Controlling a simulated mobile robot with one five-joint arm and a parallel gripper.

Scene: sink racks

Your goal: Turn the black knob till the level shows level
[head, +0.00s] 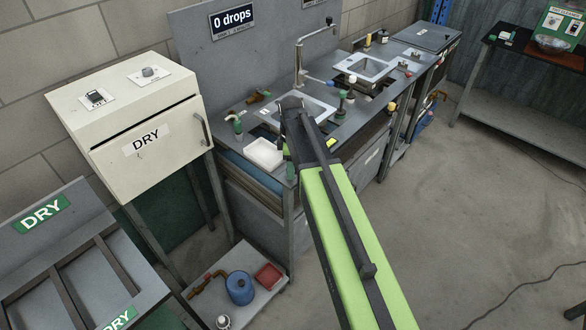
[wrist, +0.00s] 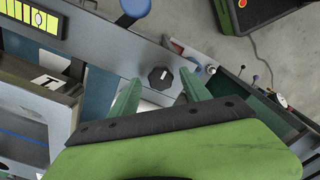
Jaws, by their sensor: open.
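The black knob (wrist: 161,77) with a short white mark sits on a grey panel in the wrist view. My gripper (wrist: 160,90) is open, with its green fingers on either side of the near part of the knob; I cannot tell whether they touch it. A yellow level strip (wrist: 30,18) with black lines is at the top left of the wrist view, partly cut off; its reading is unclear. In the head view my gripper (head: 291,104) is over the sink counter, and the arm hides what lies below it.
A blue round-topped part (wrist: 134,8) stands beyond the knob. In the head view, a tall tap (head: 299,55) and a white tray (head: 264,153) are close to my gripper. The floor at right is mostly open.

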